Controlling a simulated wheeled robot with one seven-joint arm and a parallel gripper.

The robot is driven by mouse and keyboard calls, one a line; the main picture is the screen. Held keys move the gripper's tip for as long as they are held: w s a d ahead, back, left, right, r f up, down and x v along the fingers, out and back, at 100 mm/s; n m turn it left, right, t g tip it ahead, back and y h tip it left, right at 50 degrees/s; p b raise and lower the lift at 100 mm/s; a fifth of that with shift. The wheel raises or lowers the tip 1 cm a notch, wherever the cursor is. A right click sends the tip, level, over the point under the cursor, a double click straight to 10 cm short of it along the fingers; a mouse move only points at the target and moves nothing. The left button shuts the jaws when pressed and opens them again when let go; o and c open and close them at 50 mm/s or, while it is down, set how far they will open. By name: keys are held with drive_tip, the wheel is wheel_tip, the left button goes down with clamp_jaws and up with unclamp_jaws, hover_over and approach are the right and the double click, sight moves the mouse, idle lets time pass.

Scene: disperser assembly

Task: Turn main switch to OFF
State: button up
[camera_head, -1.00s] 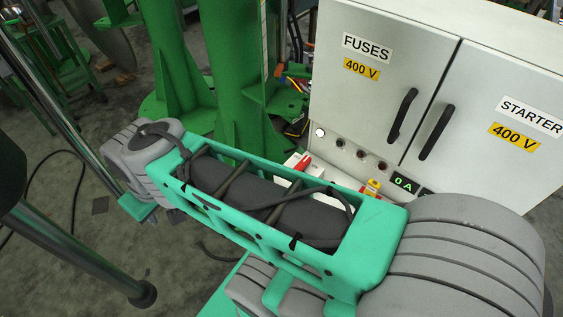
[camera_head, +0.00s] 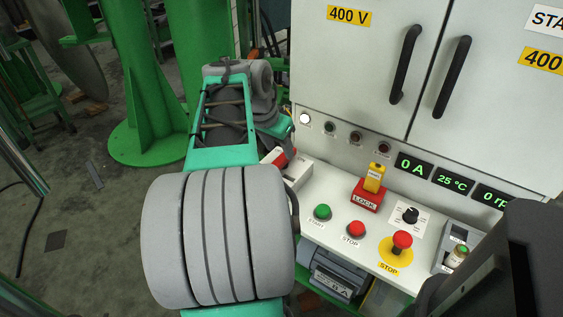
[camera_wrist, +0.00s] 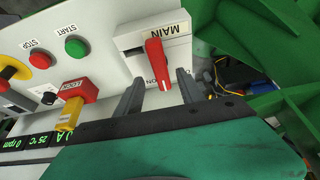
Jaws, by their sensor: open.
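The main switch has a red handle (camera_wrist: 157,62) on a white box (camera_wrist: 130,38) labelled MAIN. In the wrist view the handle's lower end lies beside a partly covered label reading ON. My gripper (camera_wrist: 160,78) is open, with one finger on each side of the handle's lower end. I cannot tell whether either finger touches it. In the head view the red handle (camera_head: 284,158) and its white box (camera_head: 297,174) show at the panel's left end, partly behind my arm. My gripper's fingers are hidden there.
Right of the switch are a green START button (camera_head: 322,212), a red STOP button (camera_head: 356,228), a yellow-and-red LOCK key switch (camera_head: 366,194), a black knob (camera_head: 410,215) and an emergency stop (camera_head: 402,240). The cabinet (camera_head: 370,70) rises behind. A green column (camera_head: 205,60) stands left.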

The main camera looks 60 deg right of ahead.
sight(282, 156)
drive_tip(key=x, duration=0.4)
drive_tip(key=shift+f+b, duration=0.1)
drive_tip(key=shift+b, duration=0.25)
clamp_jaws()
